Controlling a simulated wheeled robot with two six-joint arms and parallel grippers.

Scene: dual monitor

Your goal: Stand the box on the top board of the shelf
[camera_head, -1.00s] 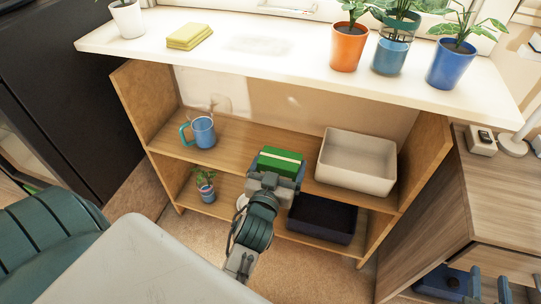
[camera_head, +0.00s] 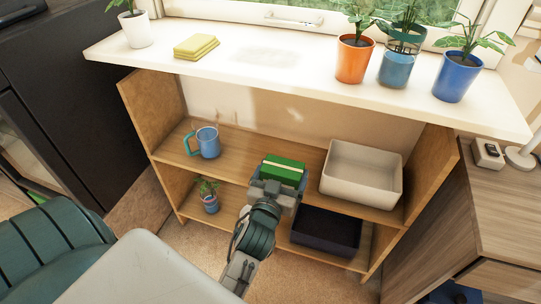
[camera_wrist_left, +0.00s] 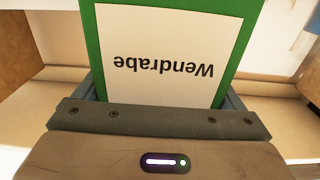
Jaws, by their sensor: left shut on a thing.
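The green box (camera_head: 284,169) has a cream band in the head view. In the left wrist view the box (camera_wrist_left: 230,90) shows a cream label reading "Wendrabe" upside down. My left gripper (camera_head: 277,184) is shut on the box from the front. The box is at the top board (camera_head: 238,143) of the wooden shelf, between the mug and the white bin. My gripper hides its lower part, so I cannot tell whether it touches the board.
A blue mug (camera_head: 207,142) stands left on the top board, and a white bin (camera_head: 362,174) stands right. Below are a small potted plant (camera_head: 208,197) and a black bin (camera_head: 326,229). A white windowsill (camera_head: 290,70) with pots overhangs the shelf.

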